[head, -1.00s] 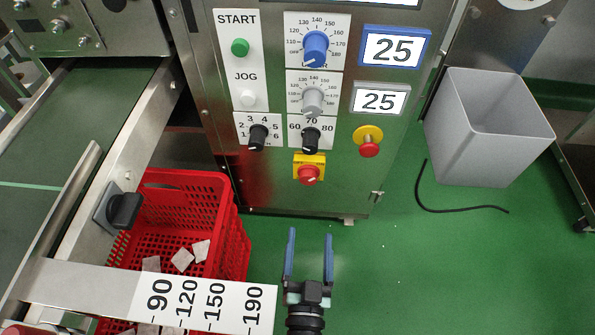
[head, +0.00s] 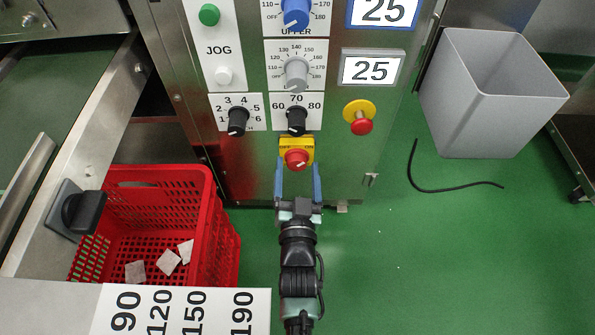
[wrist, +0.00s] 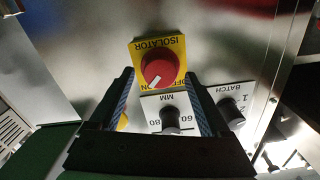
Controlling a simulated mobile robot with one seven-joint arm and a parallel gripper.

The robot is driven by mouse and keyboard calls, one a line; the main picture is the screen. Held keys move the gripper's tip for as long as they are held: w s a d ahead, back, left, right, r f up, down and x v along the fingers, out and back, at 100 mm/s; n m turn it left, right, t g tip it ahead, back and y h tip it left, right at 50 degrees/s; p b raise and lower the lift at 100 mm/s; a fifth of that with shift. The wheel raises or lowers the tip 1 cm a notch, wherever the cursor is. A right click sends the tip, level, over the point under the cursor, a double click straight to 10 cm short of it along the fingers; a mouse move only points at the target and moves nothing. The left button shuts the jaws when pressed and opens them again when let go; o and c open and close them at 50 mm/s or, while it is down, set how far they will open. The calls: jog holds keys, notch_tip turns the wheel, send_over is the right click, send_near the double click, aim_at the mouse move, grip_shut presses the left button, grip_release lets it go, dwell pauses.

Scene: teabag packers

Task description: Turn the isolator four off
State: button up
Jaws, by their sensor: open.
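The isolator is a red rotary knob (head: 297,159) on a yellow plate (head: 297,142), low on the steel machine panel. In the wrist view the red knob (wrist: 160,68) appears upside down, and its plate reads ISOLATOR with OFF and ON marks. A white pointer mark on the knob slants down-left in that view. No number four is legible on it. My gripper (head: 298,172) is open, its two blue-lined fingers pointing at the isolator. The fingertips (wrist: 158,80) lie on either side of the knob's line in the wrist view, with nothing held. Whether they touch it I cannot tell.
Black dials (head: 297,119) sit just above the isolator. A red emergency button (head: 362,127) on a yellow base is to its right. A red crate (head: 212,215) stands left of my arm, and a grey bin (head: 440,110) at right. Green floor is clear at lower right.

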jog(key=shift+w, duration=0.5)
jog(key=shift+c, duration=0.2)
grip_shut()
